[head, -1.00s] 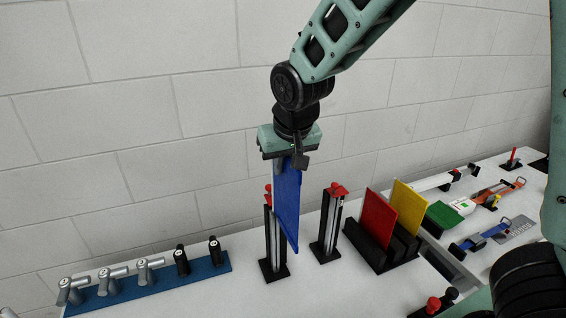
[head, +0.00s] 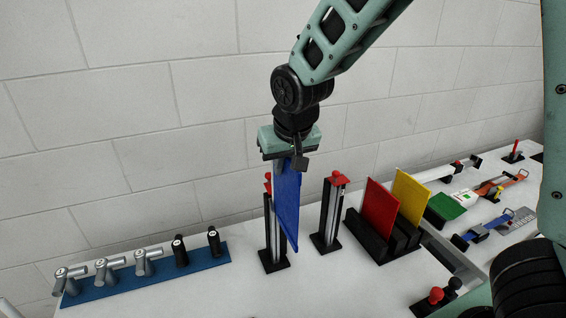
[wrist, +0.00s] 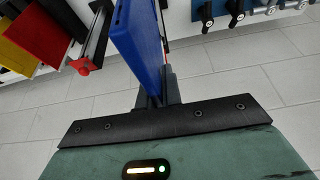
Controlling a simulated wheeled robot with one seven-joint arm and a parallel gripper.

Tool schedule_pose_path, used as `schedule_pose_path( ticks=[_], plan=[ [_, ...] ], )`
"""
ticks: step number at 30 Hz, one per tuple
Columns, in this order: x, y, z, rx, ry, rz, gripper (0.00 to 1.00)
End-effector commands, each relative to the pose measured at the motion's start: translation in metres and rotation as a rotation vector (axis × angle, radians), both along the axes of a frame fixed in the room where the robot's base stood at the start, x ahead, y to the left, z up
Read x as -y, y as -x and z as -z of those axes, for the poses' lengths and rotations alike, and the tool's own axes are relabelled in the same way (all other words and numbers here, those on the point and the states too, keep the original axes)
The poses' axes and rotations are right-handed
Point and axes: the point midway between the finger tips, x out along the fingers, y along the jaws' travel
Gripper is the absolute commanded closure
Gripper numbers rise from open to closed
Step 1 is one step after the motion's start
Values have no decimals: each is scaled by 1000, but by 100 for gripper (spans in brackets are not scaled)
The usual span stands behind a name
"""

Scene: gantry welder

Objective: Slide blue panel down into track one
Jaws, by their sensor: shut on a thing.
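The blue panel (head: 287,205) hangs upright below my gripper (head: 289,160), which is shut on its top edge. In the wrist view the panel (wrist: 140,45) stands out from between the fingers (wrist: 163,95). Two dark posts with pale rails and red tops stand on the table: the left post (head: 269,235) is partly hidden by the panel, and the right post (head: 330,215) stands clear of it. In the head view the panel overlaps the left post; I cannot tell whether they touch. No track number is readable.
A black rack (head: 367,238) holds a red panel (head: 380,208) and a yellow panel (head: 411,196) right of the posts. A blue strip (head: 150,282) with several handles lies at the left. Clamps and a green block (head: 446,206) lie at the right. A wall stands behind.

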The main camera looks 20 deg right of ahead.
Motion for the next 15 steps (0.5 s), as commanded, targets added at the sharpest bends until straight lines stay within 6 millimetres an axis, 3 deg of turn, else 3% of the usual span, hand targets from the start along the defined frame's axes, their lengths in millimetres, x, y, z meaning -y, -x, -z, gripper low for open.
schedule_pose_path(
  ticks=[15],
  plan=[
    [0,0,22,-1,1,0,100]
  ],
)
